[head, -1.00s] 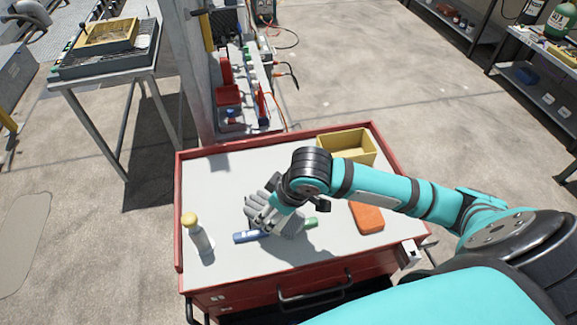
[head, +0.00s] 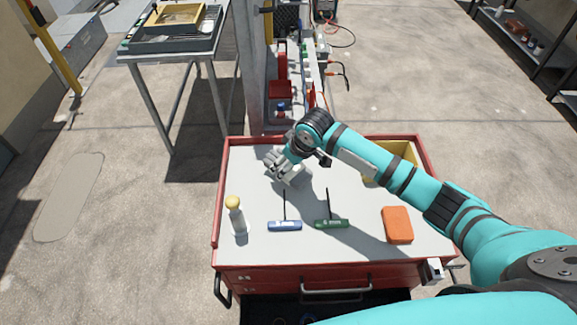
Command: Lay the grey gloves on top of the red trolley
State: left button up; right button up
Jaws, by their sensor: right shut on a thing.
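The red trolley (head: 390,271) stands in front of me with a light grey top. My right gripper (head: 284,165) reaches over the back left part of the top from the right. It is shut on the grey gloves (head: 289,175), which are at or just above the surface; I cannot tell if they touch it. The gripper and wrist partly cover the gloves. My left gripper is not in view.
On the trolley top are a yellow-capped bottle (head: 236,217), a blue-handled hex key (head: 285,226), a green-handled hex key (head: 331,223), an orange block (head: 397,225) and a yellow bin (head: 402,150) partly behind my arm. The left back corner is clear.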

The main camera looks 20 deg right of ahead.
jog(key=shift+f, duration=1.1)
jog(key=shift+f, duration=0.15)
jog(key=o, duration=1.2)
jog(key=b+v, duration=0.1)
jog(key=v, duration=1.1)
jog(key=shift+d, duration=0.1)
